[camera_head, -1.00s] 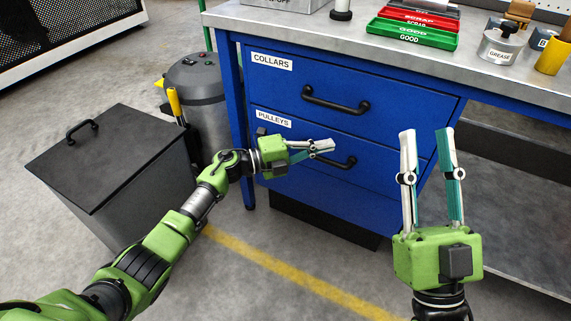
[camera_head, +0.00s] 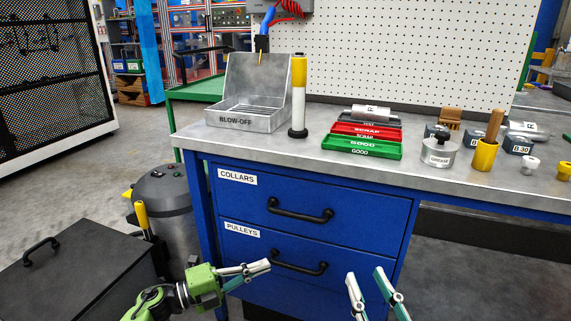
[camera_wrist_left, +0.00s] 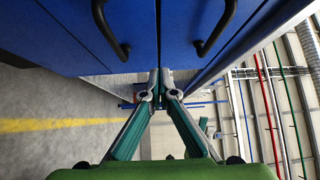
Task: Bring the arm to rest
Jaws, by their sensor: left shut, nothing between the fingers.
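My left gripper (camera_head: 268,265) is shut and empty. In the head view its tips appear just left of the lower drawer's black handle (camera_head: 300,267). In the left wrist view the closed fingertips (camera_wrist_left: 157,74) meet, with nothing between them, and stand clear of the two handles. My right gripper (camera_head: 364,272) is at the bottom of the head view, its two fingers spread and nothing between them. Its base is out of frame. The COLLARS drawer (camera_head: 245,198) and the PULLEYS drawer (camera_head: 250,250) look closed.
The steel bench top (camera_head: 300,152) carries a BLOW-OFF box (camera_head: 240,122), a yellow-white post (camera_head: 298,95), red and green trays (camera_head: 362,148), a GREASE tin (camera_head: 437,152) and a yellow cup (camera_head: 484,155). A grey bin (camera_head: 170,215) and a black lidded box (camera_head: 75,275) stand at left.

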